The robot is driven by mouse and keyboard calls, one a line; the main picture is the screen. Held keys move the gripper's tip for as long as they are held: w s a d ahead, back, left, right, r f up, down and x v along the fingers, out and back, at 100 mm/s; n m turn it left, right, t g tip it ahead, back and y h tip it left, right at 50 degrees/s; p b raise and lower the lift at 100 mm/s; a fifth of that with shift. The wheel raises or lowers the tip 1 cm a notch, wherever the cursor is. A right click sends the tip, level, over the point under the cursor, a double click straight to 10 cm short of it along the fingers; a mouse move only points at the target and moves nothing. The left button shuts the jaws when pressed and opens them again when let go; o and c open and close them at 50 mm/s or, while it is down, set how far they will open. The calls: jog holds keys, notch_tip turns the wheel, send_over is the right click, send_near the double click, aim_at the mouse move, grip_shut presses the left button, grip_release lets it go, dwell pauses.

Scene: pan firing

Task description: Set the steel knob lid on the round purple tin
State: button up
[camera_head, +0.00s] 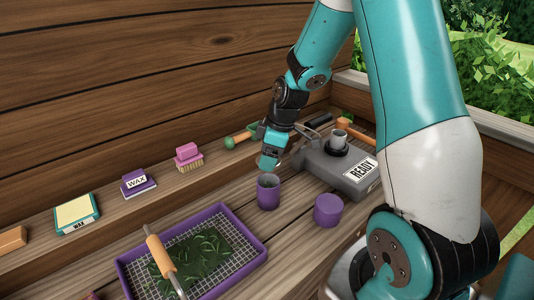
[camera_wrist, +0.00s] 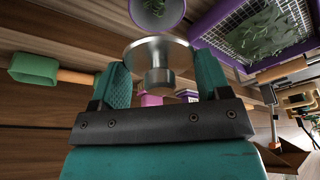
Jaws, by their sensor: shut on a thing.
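The round purple tin (camera_head: 268,196) stands open and upright on the wooden bench, with green leaves inside. Its rim and contents show at the top of the wrist view (camera_wrist: 155,22). The steel knob lid (camera_wrist: 140,52) is in my gripper (camera_wrist: 160,78), whose teal fingers stand on either side of the knob, with the disc facing the tin. In the head view my gripper (camera_head: 268,162) is just above and behind the tin. The lid cannot be made out there. The lid looks apart from the tin.
A second purple cylinder (camera_head: 328,211) stands right of the tin. A grey block marked READY (camera_head: 350,176) with a small metal cup is behind it. A purple mesh tray (camera_head: 122,268) with leaves lies to the left.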

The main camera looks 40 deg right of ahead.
jog(key=shift+f+b, duration=1.9)
jog(key=shift+f, duration=0.65)
jog(key=shift+f+b, duration=0.55)
jog(key=shift+f, duration=0.25)
jog(key=o, duration=1)
jog(key=shift+r, duration=0.1)
notch_tip(320, 180, up, 17)
send_over(269, 174)
jog(key=s+d, duration=0.1)
jog(key=s, duration=0.5)
jog(key=shift+w+d, duration=0.2)
